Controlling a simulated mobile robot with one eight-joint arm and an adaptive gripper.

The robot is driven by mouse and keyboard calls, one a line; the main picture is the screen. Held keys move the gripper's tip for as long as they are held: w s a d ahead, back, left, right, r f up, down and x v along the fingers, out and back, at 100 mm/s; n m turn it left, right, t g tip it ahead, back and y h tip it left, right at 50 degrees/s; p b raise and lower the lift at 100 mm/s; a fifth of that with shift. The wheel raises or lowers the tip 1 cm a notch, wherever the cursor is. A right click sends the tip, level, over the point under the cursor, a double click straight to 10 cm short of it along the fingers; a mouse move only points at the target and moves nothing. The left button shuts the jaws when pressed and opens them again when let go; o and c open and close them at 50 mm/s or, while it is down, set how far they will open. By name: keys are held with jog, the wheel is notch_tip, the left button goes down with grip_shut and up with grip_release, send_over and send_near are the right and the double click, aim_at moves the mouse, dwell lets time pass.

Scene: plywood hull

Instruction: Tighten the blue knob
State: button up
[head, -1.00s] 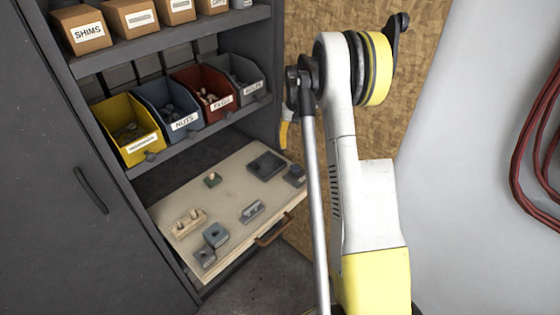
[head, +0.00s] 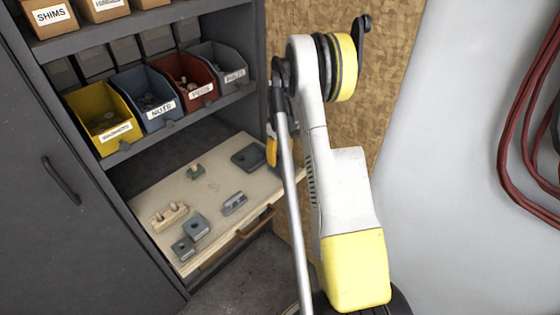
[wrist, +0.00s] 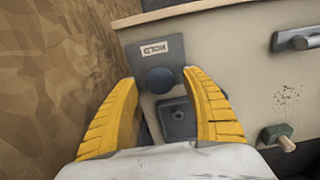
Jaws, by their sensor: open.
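The blue knob (wrist: 160,80) is dark and round, seen from above in the wrist view. It sits on a dark grey plate with a white label, next to a square block with a recess (wrist: 177,118). My gripper (wrist: 160,75) is open, with one yellow finger on each side of the knob. Gaps show between the fingers and the knob. I cannot tell how far the fingertips are above the plate. In the head view one yellow finger (head: 271,152) shows at the drawer's right side, and my arm hides the knob.
The pulled-out drawer (head: 150,190) holds a wooden piece with pegs (head: 168,215), a grey bracket (head: 234,204), small grey blocks (head: 195,226) and a green piece (head: 195,171). Bins (head: 150,105) stand above it. A chipboard wall (wrist: 50,80) rises close beside my gripper.

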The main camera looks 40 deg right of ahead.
jog(key=shift+f, duration=0.4)
jog(key=c, duration=1.2)
jog(key=shift+m, duration=0.3)
